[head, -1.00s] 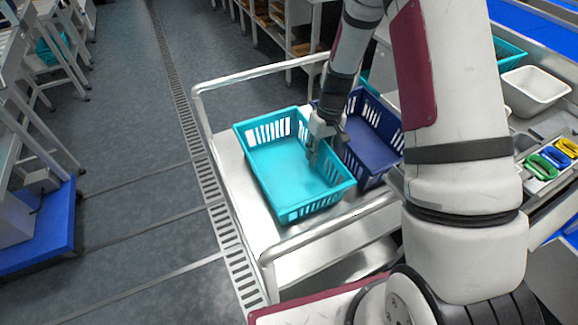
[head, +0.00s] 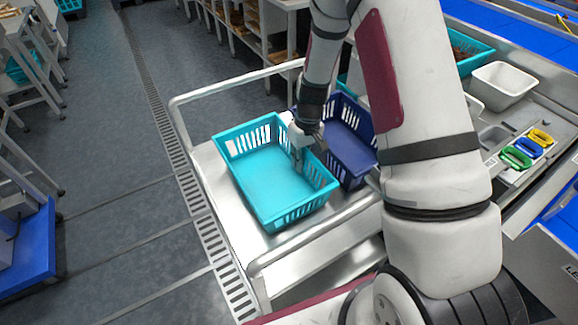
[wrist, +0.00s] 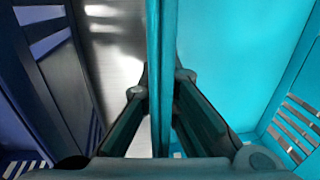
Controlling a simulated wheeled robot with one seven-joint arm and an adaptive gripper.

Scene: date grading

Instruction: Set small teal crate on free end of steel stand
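The teal crate (head: 275,217), empty with slotted end walls, is on the steel trolley top (head: 225,205) in the head view. A dark blue crate (head: 352,125) stands right beside it. My gripper (head: 298,163) points down over the teal crate's right long wall. In the wrist view, the fingers of my gripper (wrist: 161,85) lie on both sides of the teal wall (wrist: 161,40), close against it, with the blue crate to the left. I cannot tell which surface is the steel stand; the trolley is the nearest steel one.
Tubular rails (head: 230,82) rise at the trolley's far and near ends. A steel bench at the right holds a white bin (head: 502,84), another teal crate (head: 468,55) and coloured items (head: 530,145). My arm hides part of the right side. Open floor (head: 110,160) lies left.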

